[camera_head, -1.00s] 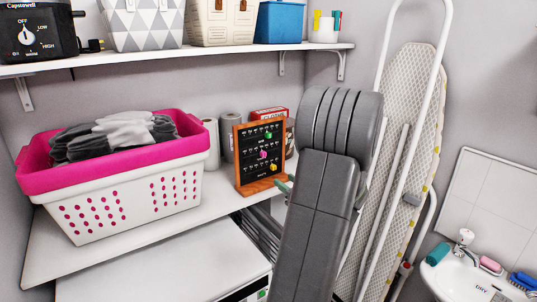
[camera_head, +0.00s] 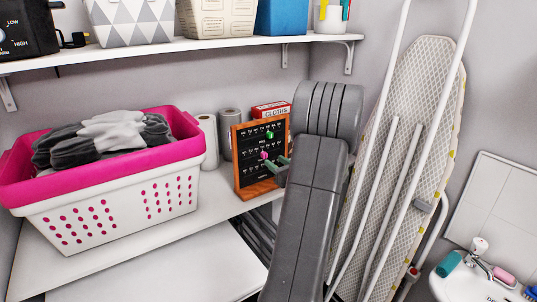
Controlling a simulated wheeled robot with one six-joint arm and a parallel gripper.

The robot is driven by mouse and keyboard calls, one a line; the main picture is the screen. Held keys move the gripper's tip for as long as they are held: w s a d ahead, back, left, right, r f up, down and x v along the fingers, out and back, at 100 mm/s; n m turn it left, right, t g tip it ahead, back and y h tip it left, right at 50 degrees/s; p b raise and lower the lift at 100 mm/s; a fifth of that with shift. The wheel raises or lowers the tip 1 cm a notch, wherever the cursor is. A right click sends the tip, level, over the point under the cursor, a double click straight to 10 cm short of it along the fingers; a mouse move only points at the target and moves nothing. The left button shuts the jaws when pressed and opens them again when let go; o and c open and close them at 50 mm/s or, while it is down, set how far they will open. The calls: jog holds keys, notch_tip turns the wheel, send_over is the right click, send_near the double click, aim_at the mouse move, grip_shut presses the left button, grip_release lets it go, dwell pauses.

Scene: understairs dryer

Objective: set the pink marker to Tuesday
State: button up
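A black calendar board in a wooden frame (camera_head: 242,174) stands upright on the white counter, with rows of small white lettering too small to read. The pink marker (camera_head: 264,155) is on its middle row. A green marker (camera_head: 270,134) is on the upper row. My gripper (camera_head: 276,163) is in front of the board's right half, its dull green fingers apart and pointing at the board. The fingertips are just right of and below the pink marker; contact cannot be told. The lower right of the board is hidden behind the gripper.
A pink and white laundry basket (camera_head: 120,212) fills the counter's left. Paper rolls (camera_head: 229,132) and a red cloths box (camera_head: 271,110) stand behind the board. A shelf (camera_head: 170,47) runs above. An ironing board (camera_head: 420,130) leans at right, beside a sink (camera_head: 462,285).

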aim_at(266, 155)
jog(key=shift+p+x, duration=0.55)
jog(key=shift+x, duration=2.2)
grip_shut()
